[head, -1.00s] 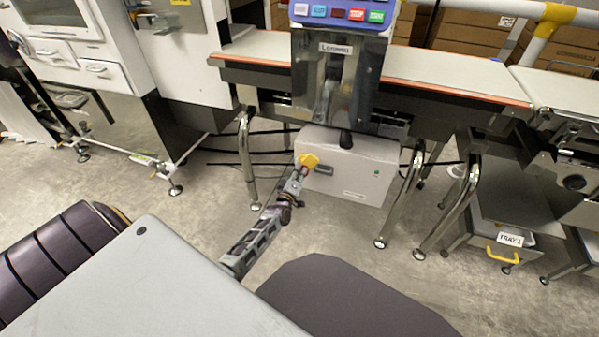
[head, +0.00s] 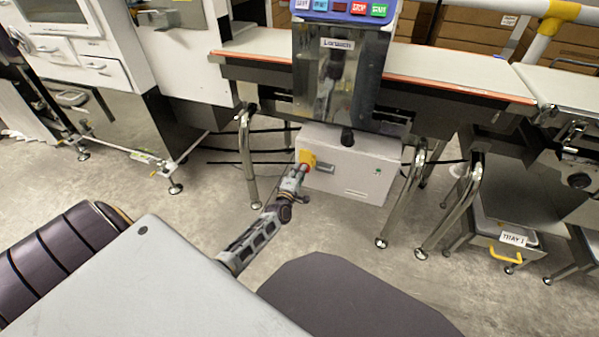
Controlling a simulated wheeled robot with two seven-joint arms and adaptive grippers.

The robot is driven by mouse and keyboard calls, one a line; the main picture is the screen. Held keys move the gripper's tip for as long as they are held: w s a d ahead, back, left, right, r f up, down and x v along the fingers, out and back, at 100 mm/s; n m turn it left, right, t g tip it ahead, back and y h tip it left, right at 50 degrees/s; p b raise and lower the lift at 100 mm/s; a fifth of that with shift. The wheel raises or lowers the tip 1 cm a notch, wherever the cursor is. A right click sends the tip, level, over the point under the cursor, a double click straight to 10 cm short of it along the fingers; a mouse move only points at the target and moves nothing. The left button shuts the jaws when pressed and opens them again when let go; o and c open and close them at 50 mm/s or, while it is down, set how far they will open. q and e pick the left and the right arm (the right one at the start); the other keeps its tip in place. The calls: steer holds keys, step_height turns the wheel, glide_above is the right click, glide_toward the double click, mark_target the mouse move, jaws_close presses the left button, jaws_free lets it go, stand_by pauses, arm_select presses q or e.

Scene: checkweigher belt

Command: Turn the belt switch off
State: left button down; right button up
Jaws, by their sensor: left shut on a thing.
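A grey handle-like piece (head: 325,167) sticks out to the right of the yellow plate. My right gripper is not in view.
The conveyor belt (head: 440,66) runs above the box, with a button panel (head: 345,8) on a metal column. Chrome legs (head: 247,160) stand either side of the box. A tray with a yellow handle (head: 505,256) is at the right. Floor in front is clear.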

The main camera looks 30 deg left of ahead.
arm_select(q)
steer(key=c, duration=1.4)
jaws_free()
steer(key=shift+c, duration=0.2)
steer(key=shift+s, duration=0.2)
steer(key=v, duration=1.1)
steer(key=shift+s+d, duration=0.2)
steer(key=shift+s, duration=0.1)
steer(key=shift+d, duration=0.1)
